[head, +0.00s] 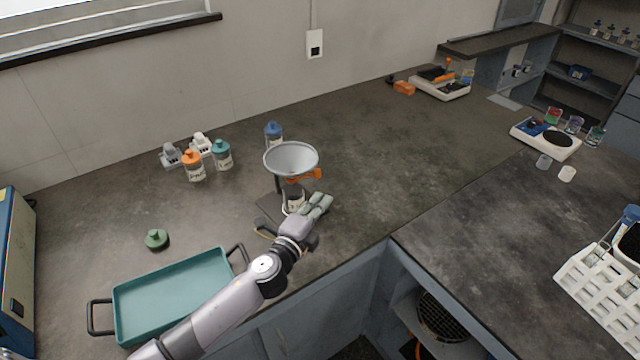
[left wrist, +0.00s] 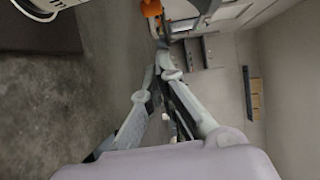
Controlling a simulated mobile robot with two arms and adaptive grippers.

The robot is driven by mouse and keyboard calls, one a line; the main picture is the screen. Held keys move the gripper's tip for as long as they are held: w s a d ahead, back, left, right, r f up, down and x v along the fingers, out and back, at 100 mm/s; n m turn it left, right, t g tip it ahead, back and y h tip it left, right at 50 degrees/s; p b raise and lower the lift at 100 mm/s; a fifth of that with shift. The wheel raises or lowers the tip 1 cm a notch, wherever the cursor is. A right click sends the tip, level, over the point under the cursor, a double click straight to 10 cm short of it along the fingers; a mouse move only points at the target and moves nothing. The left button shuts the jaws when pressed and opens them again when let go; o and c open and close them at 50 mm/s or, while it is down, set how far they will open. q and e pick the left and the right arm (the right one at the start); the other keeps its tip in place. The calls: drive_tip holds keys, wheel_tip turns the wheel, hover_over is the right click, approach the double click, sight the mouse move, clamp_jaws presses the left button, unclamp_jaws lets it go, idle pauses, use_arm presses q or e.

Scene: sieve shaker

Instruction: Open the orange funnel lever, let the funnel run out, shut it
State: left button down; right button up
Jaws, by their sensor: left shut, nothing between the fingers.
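The grey metal funnel (head: 291,157) stands on a stand over the worktop. Its orange lever (head: 312,175) sticks out to the right below the cone; whether the valve is open cannot be told. A jar with a pale label (head: 293,200) stands beneath the outlet, partly hidden by my arm. My left gripper (head: 320,203) is shut and empty, in front and to the right of the jar, below the lever. In the left wrist view an orange part (left wrist: 151,8), likely the lever, lies beyond the closed fingertips (left wrist: 165,68), apart from them. My right gripper is not in view.
A teal tray (head: 170,295) lies left of my arm, with a green knob-like object (head: 156,239) behind it. The worktop right of the funnel is clear.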

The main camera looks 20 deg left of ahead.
use_arm(q)
drive_tip(key=w+a, duration=0.2)
drive_tip(key=w, duration=0.4)
drive_tip(key=shift+f, duration=0.15)
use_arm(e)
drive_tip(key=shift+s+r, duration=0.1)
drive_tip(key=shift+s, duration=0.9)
use_arm(q)
drive_tip(key=shift+d, duration=0.1)
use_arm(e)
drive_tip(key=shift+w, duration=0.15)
use_arm(q)
drive_tip(key=shift+w, duration=0.1)
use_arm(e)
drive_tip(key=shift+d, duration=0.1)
